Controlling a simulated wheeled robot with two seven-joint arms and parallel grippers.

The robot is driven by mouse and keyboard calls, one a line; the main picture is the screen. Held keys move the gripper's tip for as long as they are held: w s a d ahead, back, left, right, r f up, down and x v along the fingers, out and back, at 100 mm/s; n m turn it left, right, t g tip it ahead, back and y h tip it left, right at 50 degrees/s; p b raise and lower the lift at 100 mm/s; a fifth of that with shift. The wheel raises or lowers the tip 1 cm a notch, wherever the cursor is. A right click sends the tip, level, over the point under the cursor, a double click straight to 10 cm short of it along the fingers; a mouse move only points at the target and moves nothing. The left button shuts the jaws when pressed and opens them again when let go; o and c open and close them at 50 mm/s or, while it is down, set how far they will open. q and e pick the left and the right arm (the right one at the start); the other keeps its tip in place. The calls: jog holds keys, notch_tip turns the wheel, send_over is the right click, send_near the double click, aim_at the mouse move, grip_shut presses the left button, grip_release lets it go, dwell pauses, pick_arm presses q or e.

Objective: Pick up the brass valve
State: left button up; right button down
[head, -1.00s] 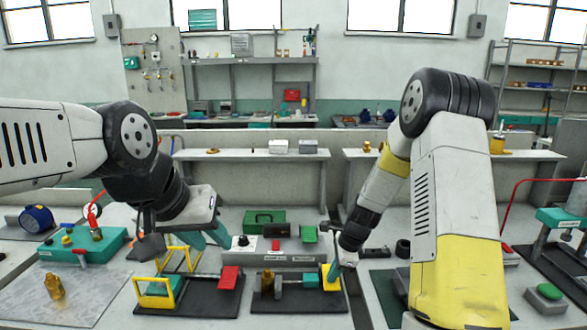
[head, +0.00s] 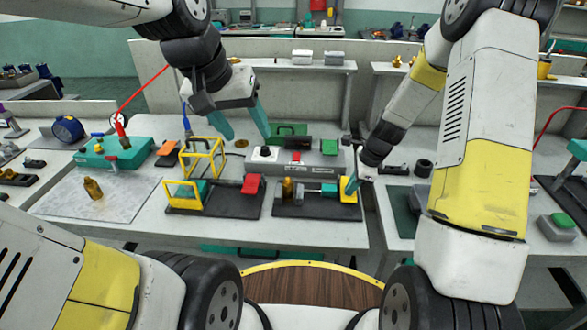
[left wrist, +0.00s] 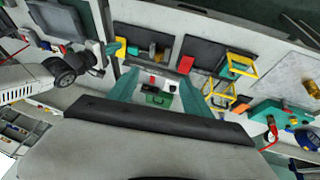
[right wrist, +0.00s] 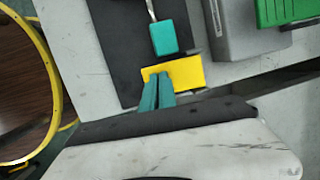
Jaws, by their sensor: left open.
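A small upright brass piece (head: 93,188), which looks like the brass valve, stands on a pale mottled mat (head: 60,200) at the left of the bench. It also shows at the right edge of the left wrist view (left wrist: 311,88). My left gripper (head: 246,130) is open and empty above the back of the bench, well to the right of the brass piece. My right gripper (right wrist: 157,82) has its fingers nearly together at a yellow block (right wrist: 185,72) on a black fixture; the exact contact is unclear. Another brass part (head: 288,187) stands in that fixture.
A teal box (head: 115,153) with knobs and a red handle sits behind the mat. A yellow open frame (head: 203,158) and a black plate with a red block (head: 251,185) lie between the mat and the fixture. A grey box (head: 300,172) stands behind.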

pick_arm(q)
jog(key=w+d+f+g, duration=0.3)
jog(key=w+f, duration=0.3)
jog(key=w, duration=0.5)
jog(key=g+y, duration=0.2)
send_over(288, 178)
notch_tip(288, 178, down, 11)
jog(key=f, duration=0.7)
jog(key=shift+w+d+f, duration=0.15)
jog(key=shift+d+f, duration=0.05)
jog(key=shift+d, duration=0.05)
jog(key=f, duration=0.5)
jog(key=shift+a, duration=0.25)
grip_shut()
